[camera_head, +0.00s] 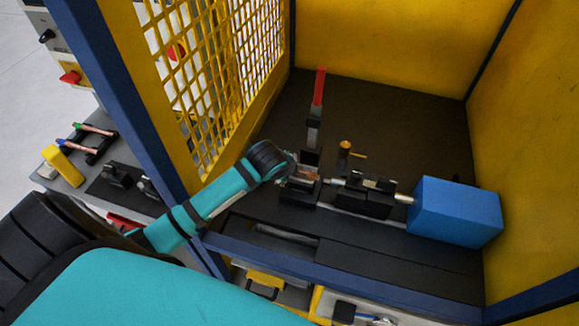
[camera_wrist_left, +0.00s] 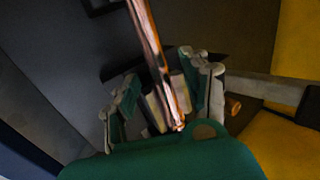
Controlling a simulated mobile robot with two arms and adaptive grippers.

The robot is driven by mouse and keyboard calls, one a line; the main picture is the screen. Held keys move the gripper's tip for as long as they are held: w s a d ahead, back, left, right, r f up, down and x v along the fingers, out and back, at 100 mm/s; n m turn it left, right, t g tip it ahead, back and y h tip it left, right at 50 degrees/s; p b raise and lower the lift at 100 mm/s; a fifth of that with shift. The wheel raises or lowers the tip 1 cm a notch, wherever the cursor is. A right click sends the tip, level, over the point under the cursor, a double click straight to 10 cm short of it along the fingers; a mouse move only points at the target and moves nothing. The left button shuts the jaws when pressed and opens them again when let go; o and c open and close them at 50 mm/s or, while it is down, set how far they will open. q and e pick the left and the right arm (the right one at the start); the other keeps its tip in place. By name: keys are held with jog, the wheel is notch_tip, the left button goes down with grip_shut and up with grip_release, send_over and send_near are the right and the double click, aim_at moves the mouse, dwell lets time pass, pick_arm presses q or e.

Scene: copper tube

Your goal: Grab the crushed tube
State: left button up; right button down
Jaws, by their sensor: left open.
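The copper tube (camera_wrist_left: 153,45) runs lengthwise from the top edge of the left wrist view down to between the fingers of my left gripper (camera_wrist_left: 163,85). The gripper is open, with one finger on each side of the tube, and I see no clear grip on it. In the head view my left gripper (camera_head: 291,166) is at the black fixture inside the yellow cage, where a small copper-coloured piece of the tube (camera_head: 304,174) shows. The crushed part cannot be made out clearly. My right gripper is not in view.
A press with a red-handled lever (camera_head: 318,90) stands behind the fixture. A clamp block (camera_head: 367,196) and a blue box (camera_head: 455,211) lie to the right. A yellow mesh panel (camera_head: 215,70) is beside my left arm. More copper tubes (camera_head: 93,130) lie on a rack outside.

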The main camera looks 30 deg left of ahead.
pick_arm(q)
jog(key=shift+w+f, duration=0.2)
jog(key=shift+f, duration=0.15)
grip_shut()
jog(key=shift+r, duration=0.15)
